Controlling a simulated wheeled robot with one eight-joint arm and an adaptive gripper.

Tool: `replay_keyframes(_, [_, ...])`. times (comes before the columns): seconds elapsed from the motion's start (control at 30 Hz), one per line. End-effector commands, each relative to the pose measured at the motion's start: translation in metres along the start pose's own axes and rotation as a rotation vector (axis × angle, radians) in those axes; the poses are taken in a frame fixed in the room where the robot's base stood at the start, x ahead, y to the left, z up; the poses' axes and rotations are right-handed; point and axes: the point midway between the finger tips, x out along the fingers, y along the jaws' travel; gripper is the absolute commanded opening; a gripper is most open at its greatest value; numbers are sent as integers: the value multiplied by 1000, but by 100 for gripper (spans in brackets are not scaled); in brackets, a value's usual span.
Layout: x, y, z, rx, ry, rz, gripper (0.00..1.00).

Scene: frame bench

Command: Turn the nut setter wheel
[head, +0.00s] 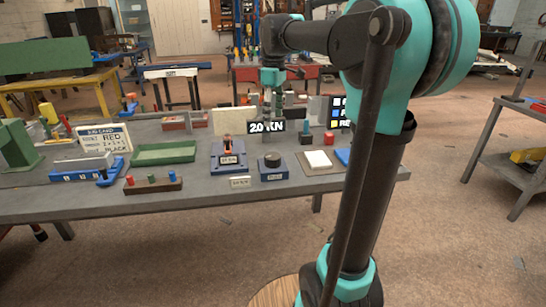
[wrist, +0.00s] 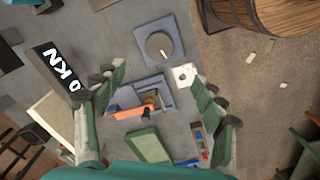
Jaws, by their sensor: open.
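A dark round wheel on a blue square base (head: 272,161) sits on the bench near its front edge; it also shows at the upper middle of the wrist view (wrist: 159,46). To its left is a blue tool with an orange part (head: 229,157), seen between my fingers in the wrist view (wrist: 140,106). My gripper (wrist: 155,78) is open and empty, pointing down above the bench. The wheel lies just beyond the fingertips in the wrist view, apart from them. In the head view the fingers are small and hard to make out.
A "2.0 KN" display (head: 266,127) stands behind the wheel. A green tray (head: 163,153), a job card (head: 103,138) and a block with coloured pegs (head: 153,183) lie to the left. A white pad (head: 318,160) lies to the right. Bare bench (head: 213,202) lies in front.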

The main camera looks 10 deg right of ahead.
Motion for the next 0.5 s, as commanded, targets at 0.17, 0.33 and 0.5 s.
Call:
replay_keyframes(0.17, [-12, 3, -5, -53, -11, -14, 71])
replay_keyframes(0.33, [7, 3, -5, -54, -11, -14, 71])
replay_keyframes(0.5, [40, 3, -5, -53, -10, -14, 71])
